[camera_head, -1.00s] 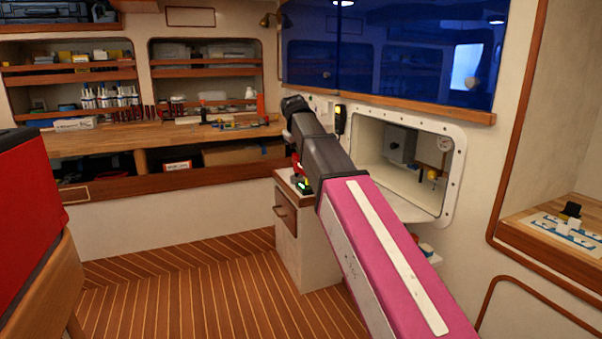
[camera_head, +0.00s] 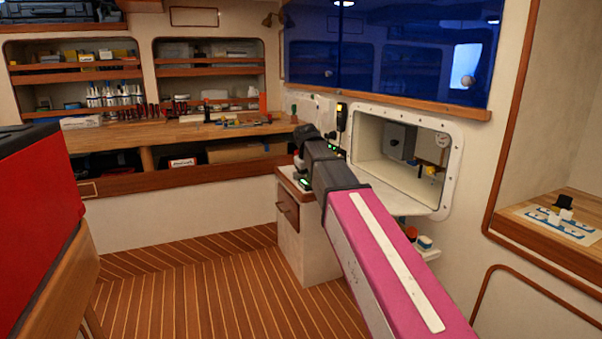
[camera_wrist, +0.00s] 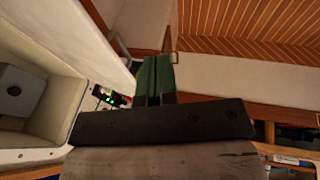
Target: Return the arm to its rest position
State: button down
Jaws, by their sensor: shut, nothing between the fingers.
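My arm reaches up from the bottom right in the head view, with a pink link and a dark wrist section. The dark end of the arm stands in front of a small white cabinet (camera_head: 318,254) and left of a wall recess. In the wrist view my gripper (camera_wrist: 154,62) shows as two green fingers side by side, shut with nothing between them. In the head view the fingers cannot be made out clearly.
The open white-framed recess (camera_head: 449,190) lies right of the arm and also shows in the wrist view (camera_wrist: 62,118). A wooden workbench (camera_head: 150,133) with tools runs along the back wall. A red box (camera_head: 35,215) stands at left. The striped floor (camera_head: 200,290) is clear.

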jog(key=s+d+f+m+g, duration=0.1)
jog(key=s+d+f, duration=0.4)
jog(key=s+f, duration=0.3)
jog(key=s+d+f+m+g+y, duration=0.1)
jog(key=s+d+f, duration=0.4)
jog(key=f, duration=1)
jog(key=s+d+f+m+g, duration=0.1)
jog(key=s+d+f+m, duration=0.2)
jog(key=s+f, duration=0.7)
notch_tip(320, 180, down, 2)
jog(key=shift+s+d+f+g, duration=0.1)
jog(key=shift+s+d+g, duration=0.25)
jog(key=shift+d, duration=0.85)
jog(key=shift+w, duration=0.1)
